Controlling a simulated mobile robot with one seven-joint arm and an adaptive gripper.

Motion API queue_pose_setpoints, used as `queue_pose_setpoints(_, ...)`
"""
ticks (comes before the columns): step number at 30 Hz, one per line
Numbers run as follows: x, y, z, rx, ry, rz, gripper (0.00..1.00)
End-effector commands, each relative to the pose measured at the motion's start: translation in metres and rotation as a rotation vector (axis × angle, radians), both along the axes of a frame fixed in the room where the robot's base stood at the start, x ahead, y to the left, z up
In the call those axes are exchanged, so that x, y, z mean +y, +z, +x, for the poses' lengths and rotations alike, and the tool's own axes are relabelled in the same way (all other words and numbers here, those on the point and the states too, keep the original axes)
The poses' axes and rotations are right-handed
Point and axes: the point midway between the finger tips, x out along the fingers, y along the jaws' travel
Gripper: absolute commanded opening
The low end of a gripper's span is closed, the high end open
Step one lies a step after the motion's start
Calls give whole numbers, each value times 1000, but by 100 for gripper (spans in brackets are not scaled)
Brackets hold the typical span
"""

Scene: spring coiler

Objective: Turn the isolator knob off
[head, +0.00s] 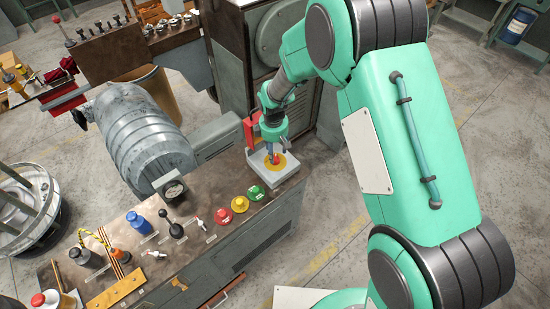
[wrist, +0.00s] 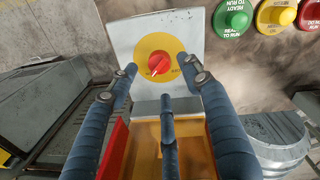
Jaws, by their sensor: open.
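The isolator knob is red and round (wrist: 158,64), set on a yellow disc (wrist: 178,49) on a pale grey box (wrist: 132,38). In the wrist view its white bar points to the lower left. My gripper (wrist: 163,85) is open, with blue ribbed fingers on both sides of the knob and a third finger below it. The fingertips do not visibly touch the knob. In the head view the box (head: 288,176) sits at the right end of the bench, with the red knob (head: 276,159) partly hidden by my gripper (head: 271,150) just above it.
Green (head: 256,193), yellow (head: 240,204) and red (head: 229,216) buttons lie left of the box. A red part (head: 250,130) stands close behind my gripper.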

Motion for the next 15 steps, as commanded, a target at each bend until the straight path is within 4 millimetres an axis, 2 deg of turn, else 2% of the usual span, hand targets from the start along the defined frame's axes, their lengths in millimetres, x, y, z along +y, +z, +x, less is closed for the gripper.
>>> queue_pose_setpoints(1, 0, -10, 0, 2, 0, -1, 49)
queue_pose_setpoints(6, -1, -32, 2, 1, 0, -1, 49)
queue_pose_setpoints(15, -1, -50, 4, -1, 0, 0, 49)
